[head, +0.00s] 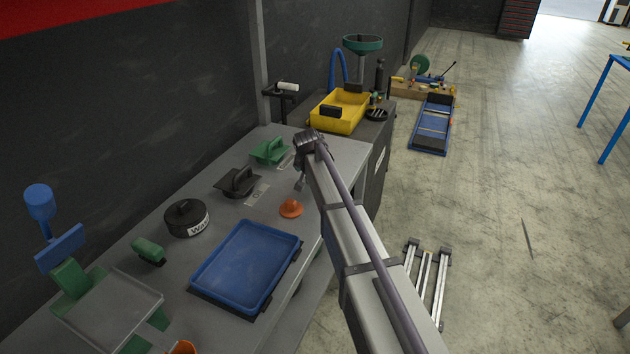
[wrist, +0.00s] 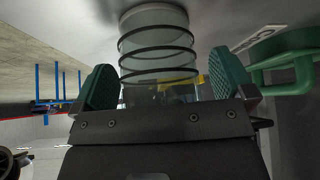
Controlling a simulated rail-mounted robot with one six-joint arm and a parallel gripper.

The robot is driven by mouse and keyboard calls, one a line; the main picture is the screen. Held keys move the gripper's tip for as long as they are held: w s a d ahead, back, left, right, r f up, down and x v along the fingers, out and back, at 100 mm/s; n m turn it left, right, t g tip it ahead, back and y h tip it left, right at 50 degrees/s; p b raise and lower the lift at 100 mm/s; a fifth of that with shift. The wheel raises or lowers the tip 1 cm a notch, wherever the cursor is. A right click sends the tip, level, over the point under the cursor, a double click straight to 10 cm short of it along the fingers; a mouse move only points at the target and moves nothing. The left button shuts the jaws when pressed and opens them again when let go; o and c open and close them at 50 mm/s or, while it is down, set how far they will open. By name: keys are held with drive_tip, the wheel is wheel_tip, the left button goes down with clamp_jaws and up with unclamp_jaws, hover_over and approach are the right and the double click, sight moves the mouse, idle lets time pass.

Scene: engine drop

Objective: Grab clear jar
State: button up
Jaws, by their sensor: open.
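The clear jar (wrist: 157,48) is a see-through cylinder with dark rings around it, at the top middle of the wrist view. My gripper (wrist: 163,78) is open, with one green-padded finger to each side of the jar and a gap showing on both sides. The near end of the jar is partly hidden by the gripper body, and I cannot tell how deep it sits between the fingers. In the head view the jar is not visible; my arm covers the bench's right edge there.
A green handled tool (wrist: 285,62) stands close to the right finger; it also shows in the head view (head: 268,151). The grey bench (head: 225,160) also holds a black handled tool (head: 238,183), an orange piece (head: 291,209), a black round container (head: 186,218) and a blue tray (head: 247,266).

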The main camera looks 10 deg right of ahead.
drive_tip(key=shift+s+r, duration=0.1)
drive_tip(key=shift+r, duration=0.05)
drive_tip(key=c, duration=1.3)
drive_tip(key=shift+o, duration=0.2)
drive_tip(key=shift+r, duration=0.1)
